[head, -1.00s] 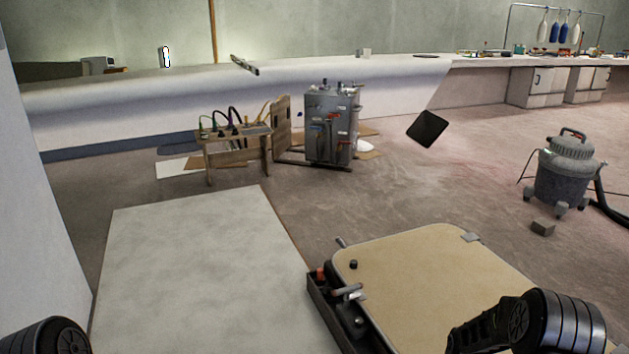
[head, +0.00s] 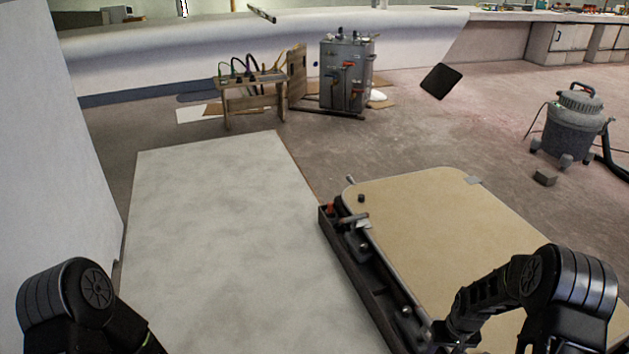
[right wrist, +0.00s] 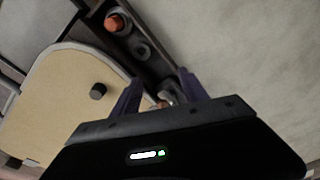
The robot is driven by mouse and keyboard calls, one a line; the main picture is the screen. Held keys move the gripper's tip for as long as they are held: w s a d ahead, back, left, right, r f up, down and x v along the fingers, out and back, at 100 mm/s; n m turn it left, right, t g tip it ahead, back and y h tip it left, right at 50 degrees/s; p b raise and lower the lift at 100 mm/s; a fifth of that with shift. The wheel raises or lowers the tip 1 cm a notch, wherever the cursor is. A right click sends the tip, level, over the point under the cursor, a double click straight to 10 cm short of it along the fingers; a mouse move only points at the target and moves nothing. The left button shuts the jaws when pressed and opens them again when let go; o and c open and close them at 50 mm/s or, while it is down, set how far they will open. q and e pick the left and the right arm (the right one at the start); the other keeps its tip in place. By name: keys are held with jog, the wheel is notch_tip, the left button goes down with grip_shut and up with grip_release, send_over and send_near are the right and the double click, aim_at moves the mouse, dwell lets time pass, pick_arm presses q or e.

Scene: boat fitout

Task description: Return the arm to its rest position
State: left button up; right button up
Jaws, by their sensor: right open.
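My right arm (head: 565,290) comes in at the lower right of the head view, bent at a black joint, with its forearm reaching down and left over the tan board's near end. In the right wrist view my right gripper (right wrist: 160,90) has its two fingers apart. They are above a dark narrow tray (right wrist: 150,55); a small pale and reddish part shows between the fingertips, and I cannot tell whether they touch it. My left arm (head: 75,300) shows only as a bent black joint at the lower left; its gripper is out of the picture.
A tan board (head: 440,220) with the dark side tray (head: 370,275) lies in front of me. A pale panel (head: 220,240) fills the left middle. A small wooden bench (head: 250,90), a grey tank (head: 346,75) and a vacuum (head: 572,125) stand farther off. Open floor lies between them.

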jog(key=s+a+f+y, duration=0.2)
jog(key=s+a, duration=0.9)
jog(key=a, duration=0.3)
jog(key=s+a+f+y, duration=0.2)
jog(key=s+a, duration=0.8)
jog(key=a, duration=0.3)
pick_arm(q)
notch_tip(320, 180, up, 30)
jog(key=s+d+p, duration=0.1)
jog(key=s+p, duration=0.1)
jog(key=p, duration=2.8)
jog(key=shift+d+r+g, duration=0.15)
jog(key=shift+d+g, duration=0.15)
jog(key=shift+d, duration=0.1)
pick_arm(e)
notch_tip(320, 180, up, 31)
jog(key=s+a, duration=0.2)
jog(key=shift+f, duration=0.15)
pick_arm(q)
jog(key=shift+s, duration=0.1)
pick_arm(e)
jog(key=shift+a, duration=0.1)
jog(key=shift+w, duration=0.1)
jog(key=shift+c, duration=0.4)
